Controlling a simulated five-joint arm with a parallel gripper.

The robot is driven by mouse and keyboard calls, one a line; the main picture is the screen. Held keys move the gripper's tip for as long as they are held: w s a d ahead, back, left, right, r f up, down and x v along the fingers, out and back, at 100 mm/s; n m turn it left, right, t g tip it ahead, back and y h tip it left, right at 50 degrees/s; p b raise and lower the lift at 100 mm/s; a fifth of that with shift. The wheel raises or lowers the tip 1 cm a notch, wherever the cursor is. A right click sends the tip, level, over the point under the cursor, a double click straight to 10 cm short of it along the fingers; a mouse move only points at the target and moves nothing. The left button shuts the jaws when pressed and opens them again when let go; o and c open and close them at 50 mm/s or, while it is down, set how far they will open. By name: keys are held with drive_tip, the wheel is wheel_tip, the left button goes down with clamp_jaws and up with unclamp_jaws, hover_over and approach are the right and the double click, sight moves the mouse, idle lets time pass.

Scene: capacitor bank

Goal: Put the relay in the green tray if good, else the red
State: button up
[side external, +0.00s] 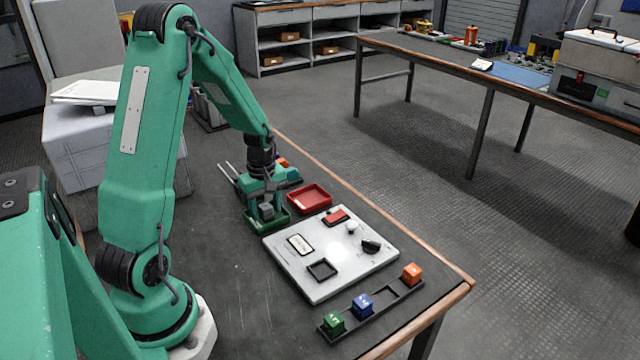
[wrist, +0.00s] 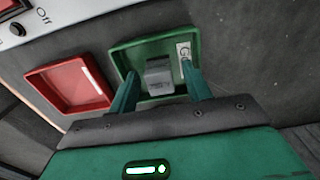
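The relay, a small grey block (wrist: 159,74), sits in the green tray (wrist: 118,55), near its middle in the wrist view. My gripper (wrist: 160,70) is low over this tray, with one finger on each side of the block. Gaps show between the block and both fingers, so the gripper is open. In the side view, my gripper (side external: 266,207) is down at the green tray (side external: 281,222) and partly hides it. The red tray (side external: 310,197) beside it is empty; it also shows in the wrist view (wrist: 68,86).
A white test panel (side external: 345,275) with a black square socket (side external: 322,269), a small display (side external: 300,244), a red switch (side external: 336,216) and a dark knob (side external: 371,246) lies in front. A black rack (side external: 388,306) holds green, blue and orange cubes. The bench left of the panel is clear.

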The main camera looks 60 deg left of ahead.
sight(268, 208)
drive_tip(key=shift+r, duration=0.2)
wheel_tip(268, 208, up, 12)
idle(0.9)
idle(0.5)
drive_tip(key=s+d+r+m+t, duration=0.2)
drive_tip(key=s+d+r+m, duration=0.1)
drive_tip(key=d+m, duration=0.3)
drive_tip(key=s+d+r+m+t, duration=0.1)
drive_tip(key=s+d+r+m, duration=0.2)
drive_tip(key=d+m, duration=0.3)
drive_tip(key=s+d+r+m+t, duration=0.2)
drive_tip(key=d+r+m, duration=0.3)
drive_tip(key=d, duration=0.4)
drive_tip(key=shift+s+m+t, duration=0.3)
drive_tip(key=shift+s+m, duration=0.2)
drive_tip(key=shift+s, duration=0.2)
